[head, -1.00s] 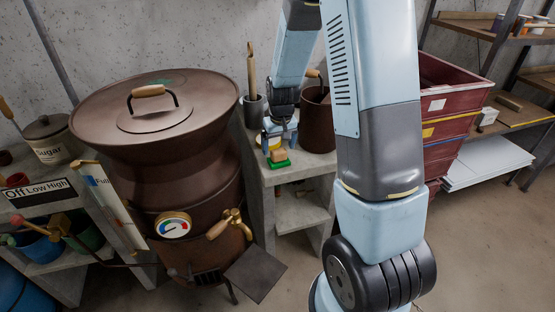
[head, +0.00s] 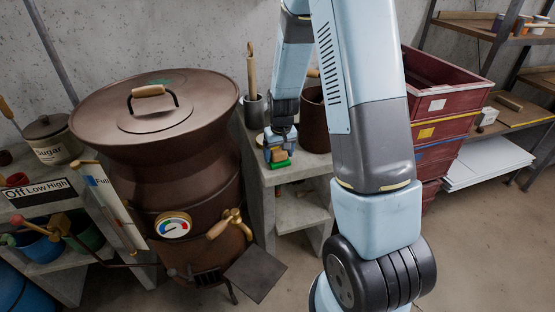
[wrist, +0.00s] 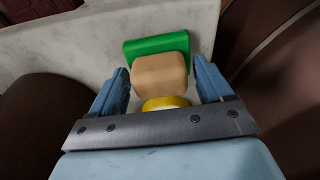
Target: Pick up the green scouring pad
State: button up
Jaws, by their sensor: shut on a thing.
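The green scouring pad (head: 281,164) lies near the front edge of the grey stone shelf top, with a tan block (wrist: 160,76) on it that seems to be its upper part. The green also shows beyond the block in the wrist view (wrist: 158,44). My gripper (head: 277,152) is down over it, one finger on each side of the tan block, shut on it. The fingers mostly hide the block in the head view. In the wrist view a yellow round edge (wrist: 165,103) shows close to my gripper's palm.
A large brown lidded boiler (head: 155,115) stands close on the left. A brown pot (head: 314,120) and a grey holder with a wooden-handled tool (head: 254,108) stand behind on the shelf top. Red stacked crates (head: 440,110) are at the right.

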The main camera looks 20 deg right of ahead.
aim_at(279, 150)
jog(key=shift+r, duration=0.1)
jog(key=c, duration=0.6)
jog(key=shift+r, duration=0.15)
jog(key=shift+c, duration=0.3)
notch_tip(279, 150, up, 3)
jog(key=shift+s+r, duration=0.15)
jog(key=s+r, duration=0.9)
jog(key=s, duration=0.4)
jog(key=shift+s+d+r, duration=0.15)
jog(key=shift+s+d, duration=0.05)
jog(key=shift+s, duration=0.15)
